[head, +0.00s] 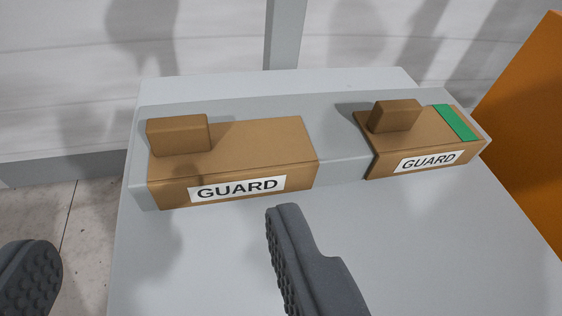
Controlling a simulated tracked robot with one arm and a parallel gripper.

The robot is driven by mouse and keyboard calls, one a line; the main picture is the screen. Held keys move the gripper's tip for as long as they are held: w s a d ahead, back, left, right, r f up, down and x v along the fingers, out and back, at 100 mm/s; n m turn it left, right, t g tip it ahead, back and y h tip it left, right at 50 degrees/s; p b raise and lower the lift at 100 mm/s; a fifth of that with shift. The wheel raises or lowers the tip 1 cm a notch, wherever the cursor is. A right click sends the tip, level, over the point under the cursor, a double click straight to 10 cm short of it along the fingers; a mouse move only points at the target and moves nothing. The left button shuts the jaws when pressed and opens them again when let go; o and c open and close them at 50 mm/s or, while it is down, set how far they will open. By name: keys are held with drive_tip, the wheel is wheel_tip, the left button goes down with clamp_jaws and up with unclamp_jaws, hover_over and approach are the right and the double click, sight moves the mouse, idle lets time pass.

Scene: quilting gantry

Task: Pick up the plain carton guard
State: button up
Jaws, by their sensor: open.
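Two brown cartons labelled GUARD sit side by side on a grey stand. The plain carton guard (250,150) is the left one, with no coloured band and a small brown block (178,135) on top at its left end. The other carton guard (425,138), at the right, has a green band across its right end and a similar small block on top. My gripper (165,255) is open and empty, its dark padded fingers wide apart at the lower left and lower middle. It is nearer the camera than the plain carton and appears apart from it.
The grey stand (430,250) has a clear surface in front of the cartons. A raised grey ledge (345,150) runs along by them. An orange panel (530,130) stands close at the right. A pale wall and grey post (285,35) are behind.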

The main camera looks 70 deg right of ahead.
sight(176, 135)
drive_tip(key=x, duration=0.7)
drive_tip(key=shift+w+d+b, duration=0.1)
drive_tip(key=shift+w+b, duration=0.1)
drive_tip(key=shift+b, duration=0.1)
drive_tip(key=shift+b+x, duration=0.3)
drive_tip(key=shift+x, duration=2.55)
drive_tip(key=shift+w+a+f, duration=0.1)
drive_tip(key=shift+a+f, duration=0.1)
drive_tip(key=c, duration=1.1)
